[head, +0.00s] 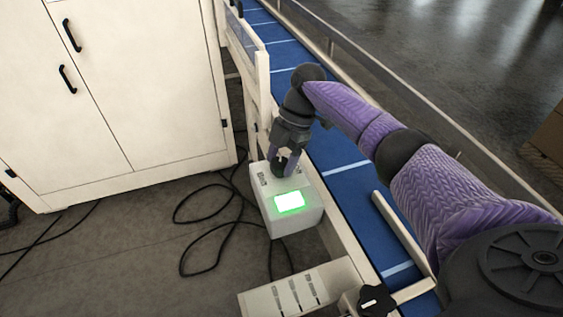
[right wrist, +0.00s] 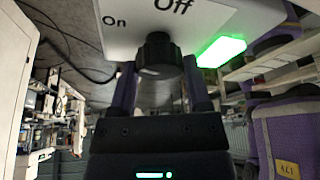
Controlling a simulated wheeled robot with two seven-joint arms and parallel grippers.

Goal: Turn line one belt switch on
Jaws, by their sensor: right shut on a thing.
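The white switch box (head: 294,222) is fixed beside the blue conveyor belt in the head view, with a lit green panel (head: 289,201) on its face. In the right wrist view the box face (right wrist: 120,40) carries the labels "On" and "Off", and the green panel (right wrist: 221,50) glows beside them. A black rotary knob (right wrist: 158,55) stands out below "Off". My right gripper (head: 283,168) is at the top of the box, its purple fingers (right wrist: 160,72) shut on the knob from both sides. The knob's pointer cannot be made out. My left gripper is out of view.
The blue belt (head: 348,180) runs beside the box, under my right arm, between cream rails. A white cabinet (head: 120,90) stands at left. Black cables (head: 205,225) lie on the floor. A slotted cream panel (head: 295,290) and a black hand knob (head: 376,302) are nearer.

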